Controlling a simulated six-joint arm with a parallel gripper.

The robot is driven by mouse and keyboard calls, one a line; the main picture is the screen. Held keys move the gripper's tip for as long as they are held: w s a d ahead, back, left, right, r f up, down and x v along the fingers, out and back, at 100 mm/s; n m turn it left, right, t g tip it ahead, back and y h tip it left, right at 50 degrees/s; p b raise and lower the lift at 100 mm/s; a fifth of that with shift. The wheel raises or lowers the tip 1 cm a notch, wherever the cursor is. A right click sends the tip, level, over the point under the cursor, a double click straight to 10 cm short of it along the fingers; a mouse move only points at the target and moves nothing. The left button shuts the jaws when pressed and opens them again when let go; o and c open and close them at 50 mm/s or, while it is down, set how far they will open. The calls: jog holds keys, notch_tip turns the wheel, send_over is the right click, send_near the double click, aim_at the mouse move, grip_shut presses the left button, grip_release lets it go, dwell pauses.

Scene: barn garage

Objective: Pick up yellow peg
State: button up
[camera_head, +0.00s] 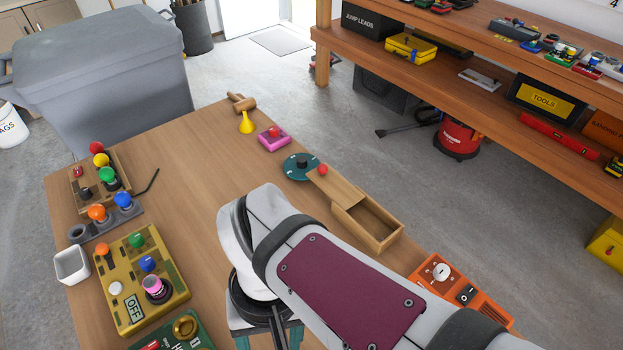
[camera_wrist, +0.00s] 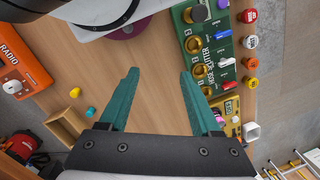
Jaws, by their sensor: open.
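In the wrist view a small yellow peg (camera_wrist: 75,92) lies on the bare wooden table, left of my gripper. A small teal piece (camera_wrist: 91,112) is close beside it. My arm hides this spot in the head view. My gripper (camera_wrist: 158,75) is open, with two teal fingers wide apart and only table between them. The fingers are well to the right of the yellow peg and apart from it. In the head view my gripper (camera_head: 268,340) shows only partly, below the arm. Another yellow, round-topped piece (camera_head: 101,160) stands on a wooden board at the far left.
An open wooden box (camera_head: 380,228) and an orange radio (camera_wrist: 14,82) flank the yellow peg's area. A green panel (camera_wrist: 222,50) with knobs stands right of my fingers. A gold panel (camera_head: 170,300) and white cup (camera_head: 72,265) are at the left. The middle table is clear.

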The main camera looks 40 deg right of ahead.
jog(key=w+d+f+n+g+h, duration=0.3)
jog(key=w+d+f+n, duration=0.1)
jog(key=d+f, duration=0.1)
jog(key=w+d+f+n+g+h, duration=0.3)
jog(key=w+d+f+n+h, duration=0.1)
jog(key=w+d+f+n, duration=0.1)
jog(key=w+d+f+n+g+h, duration=0.3)
jog(key=w+d+f+n, duration=0.1)
jog(key=w+d+f, duration=0.1)
jog(key=shift+w+d+f+n, duration=0.1)
jog(key=shift+d+f+n, duration=0.05)
jog(key=shift+d+f, duration=0.35)
jog(key=shift+d+f+n, duration=0.15)
jog(key=shift+d+f, duration=0.1)
jog(key=shift+d, duration=0.3)
jog(key=shift+h, duration=0.3)
jog(key=x, duration=1)
jog(key=s+x, duration=0.1)
jog(key=x, duration=0.5)
jog(key=shift+w+a+r, duration=0.1)
jog(key=shift+a+r, duration=0.2)
jog(key=shift+a, duration=0.05)
grip_shut()
